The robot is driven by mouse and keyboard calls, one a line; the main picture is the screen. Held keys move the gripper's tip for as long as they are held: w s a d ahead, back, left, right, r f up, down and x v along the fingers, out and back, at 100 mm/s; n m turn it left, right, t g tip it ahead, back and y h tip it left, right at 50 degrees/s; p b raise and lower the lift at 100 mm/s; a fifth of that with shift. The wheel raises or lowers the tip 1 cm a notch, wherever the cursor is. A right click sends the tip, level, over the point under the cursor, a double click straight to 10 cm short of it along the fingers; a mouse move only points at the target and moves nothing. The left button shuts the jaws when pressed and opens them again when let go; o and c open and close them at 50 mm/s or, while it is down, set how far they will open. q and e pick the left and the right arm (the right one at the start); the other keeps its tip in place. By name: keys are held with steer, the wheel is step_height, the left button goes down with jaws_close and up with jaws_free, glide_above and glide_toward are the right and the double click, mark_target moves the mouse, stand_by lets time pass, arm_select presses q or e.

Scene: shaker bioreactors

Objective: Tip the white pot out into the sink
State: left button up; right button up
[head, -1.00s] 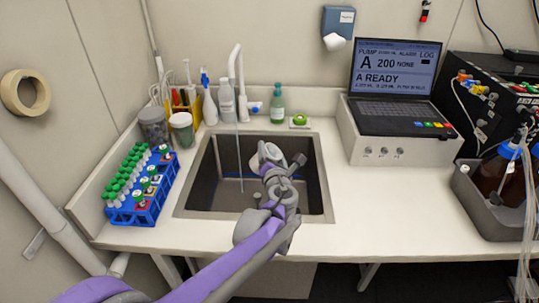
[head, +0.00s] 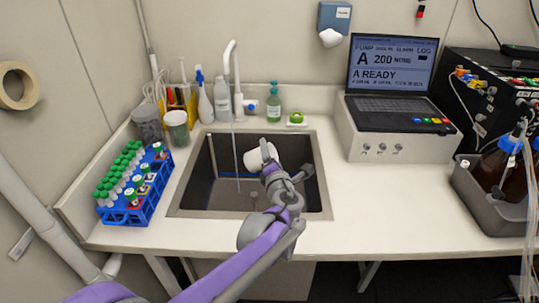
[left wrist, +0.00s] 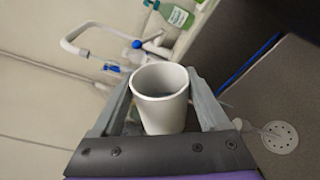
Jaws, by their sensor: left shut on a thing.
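The white pot (head: 260,157) is over the sink (head: 190,203), tilted toward the left in the head view. My left gripper (head: 270,167) is shut on it. In the left wrist view the white pot (left wrist: 160,100) sits between the two fingers of my left gripper (left wrist: 163,108), its mouth in view and the inside partly shaded. A thin stream falls from the tap (head: 231,65) into the basin, left of the pot. The drain (left wrist: 279,137) shows in the left wrist view. No liquid is seen leaving the pot. My right gripper is not in view.
A blue rack (head: 145,208) of green-capped tubes stands left of the sink. Bottles, including a green soap bottle (head: 274,104), line the back edge. A laptop (head: 390,85) on a white box (head: 365,143) stands to the right. The counter right of the sink front is clear.

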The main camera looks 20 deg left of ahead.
arm_select(q)
steer(key=shift+w+d+f+m+t+y+b, duration=0.1)
steer(key=shift+d+f+m+t+y+b, duration=0.1)
steer(key=shift+m+b, duration=0.45)
steer(key=shift+d+f+m+t+y+b, duration=0.15)
steer(key=shift+m+b, duration=0.1)
steer(key=shift+m, duration=0.7)
steer(key=shift+w+d+f+m+t+y+b, duration=0.1)
steer(key=shift+d+f+m+b, duration=0.1)
steer(key=shift+m+b, duration=0.45)
steer(key=shift+d+m, duration=0.2)
steer(key=shift+m, duration=0.75)
steer(key=shift+d+m+t, duration=0.15)
steer(key=shift+m+t, duration=0.1)
steer(key=shift+m, duration=0.45)
steer(key=shift+r, duration=0.1)
steer(key=shift+r, duration=0.1)
steer(key=shift+a+r+n+p, duration=0.2)
steer(key=shift+r+n+p, duration=0.55)
steer(key=shift+r+n, duration=0.15)
steer(key=shift+s+a+r+n+g+p, duration=0.15)
steer(key=shift+n+p, duration=0.1)
steer(key=shift+n, duration=0.2)
steer(key=shift+w+a+n+g+p, duration=0.1)
steer(key=shift+n+p, duration=0.1)
steer(key=shift+n, duration=0.3)
steer(key=shift+s+a+r+n+g+p, duration=0.15)
steer(key=shift+n+p, duration=0.1)
steer(key=shift+n, duration=0.7)
